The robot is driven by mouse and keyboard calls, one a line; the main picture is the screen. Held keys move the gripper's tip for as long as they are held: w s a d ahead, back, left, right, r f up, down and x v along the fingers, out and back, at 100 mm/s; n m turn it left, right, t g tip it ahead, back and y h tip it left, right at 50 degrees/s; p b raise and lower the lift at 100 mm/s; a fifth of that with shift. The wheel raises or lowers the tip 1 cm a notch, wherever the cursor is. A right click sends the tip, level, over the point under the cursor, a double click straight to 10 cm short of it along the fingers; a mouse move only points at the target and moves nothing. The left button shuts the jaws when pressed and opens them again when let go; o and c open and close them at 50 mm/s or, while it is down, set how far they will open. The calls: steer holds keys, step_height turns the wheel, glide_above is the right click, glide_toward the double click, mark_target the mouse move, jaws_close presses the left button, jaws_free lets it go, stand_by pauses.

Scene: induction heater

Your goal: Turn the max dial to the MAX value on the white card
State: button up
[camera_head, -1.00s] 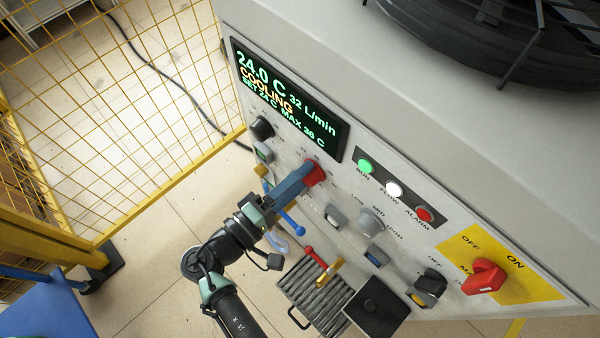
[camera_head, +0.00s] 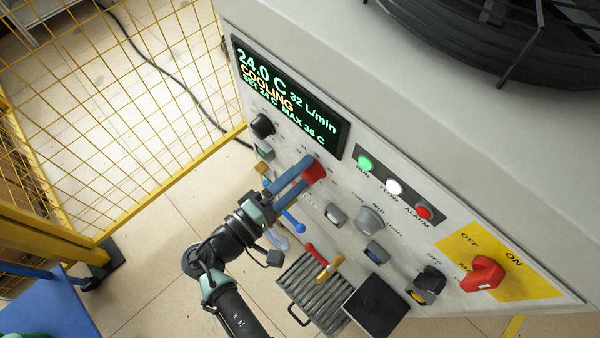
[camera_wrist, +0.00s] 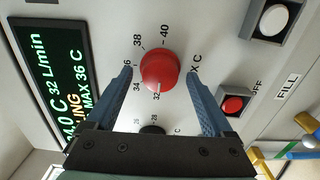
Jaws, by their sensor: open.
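The red max dial (camera_head: 316,173) is on the sloping front panel, below the display (camera_head: 290,95), which reads MAX 36 C. In the wrist view the dial (camera_wrist: 160,68) is round, with numbers from 32 to 40 around it; a small white mark shows at its lower edge, near the 32. The 36 is partly covered by a finger. My gripper (camera_head: 306,171) is open, with one blue finger on each side of the dial; in the wrist view gaps show between the fingers (camera_wrist: 160,74) and the dial. I see no white card in either view.
A black knob (camera_head: 262,127) is left of the dial. Lamps (camera_head: 394,188), a grey selector (camera_head: 369,220) and a red main switch (camera_head: 483,274) are to the right. Blue and red valve handles (camera_head: 316,256) stand below. A yellow mesh fence (camera_head: 160,90) is at the left.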

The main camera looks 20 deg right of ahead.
steer(key=b+v, duration=0.2)
steer(key=v, duration=1.1)
stand_by(0.4)
